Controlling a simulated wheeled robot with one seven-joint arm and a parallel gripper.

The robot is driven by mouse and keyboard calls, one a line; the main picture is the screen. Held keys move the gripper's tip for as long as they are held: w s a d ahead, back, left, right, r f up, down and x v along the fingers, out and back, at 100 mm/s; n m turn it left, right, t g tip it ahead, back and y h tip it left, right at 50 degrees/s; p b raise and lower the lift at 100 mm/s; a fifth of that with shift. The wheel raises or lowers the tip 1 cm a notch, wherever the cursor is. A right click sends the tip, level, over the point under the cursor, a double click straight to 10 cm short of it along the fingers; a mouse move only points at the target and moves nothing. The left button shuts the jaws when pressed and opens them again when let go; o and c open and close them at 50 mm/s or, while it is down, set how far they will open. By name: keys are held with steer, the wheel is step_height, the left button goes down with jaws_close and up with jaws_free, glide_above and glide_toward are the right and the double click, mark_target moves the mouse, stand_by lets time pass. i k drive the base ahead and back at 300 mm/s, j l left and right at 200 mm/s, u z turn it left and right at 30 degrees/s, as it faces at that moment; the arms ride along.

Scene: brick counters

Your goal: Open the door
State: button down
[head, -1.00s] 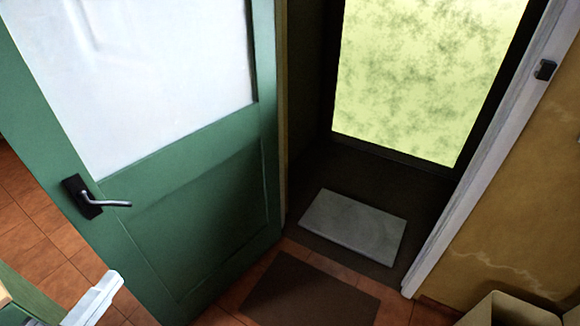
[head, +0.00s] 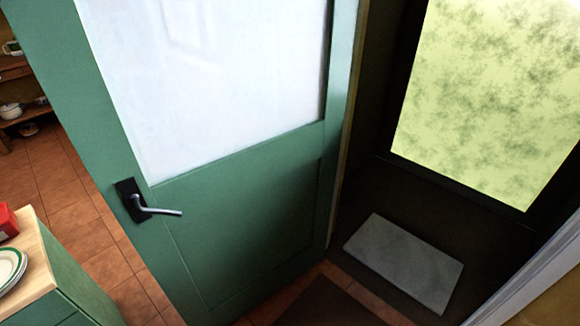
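The green door (head: 240,210) with a large white pane (head: 220,80) stands swung open into the room, hinged on its right side. Its silver lever handle (head: 158,210) on a black plate is on the left part of the door, and nothing touches it. The doorway beside it is open, with a dark recess behind. My gripper is not in view.
A grey mat (head: 404,262) lies in the recess below a bright yellow-green window (head: 490,95). A dark mat (head: 335,305) lies on the tiled floor in front. A wood-topped green counter (head: 40,265) with plates (head: 10,268) stands at lower left. A shelf (head: 20,100) is at far left.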

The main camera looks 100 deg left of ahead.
mark_target(256, 211)
steer(key=u, duration=0.95)
steer(key=k+u, duration=0.1)
steer(key=u, duration=0.8)
steer(key=k+u, duration=0.1)
steer(key=u, duration=0.85)
steer(key=j+u, duration=0.1)
steer(key=u, duration=0.85)
steer(key=k+j, duration=0.05)
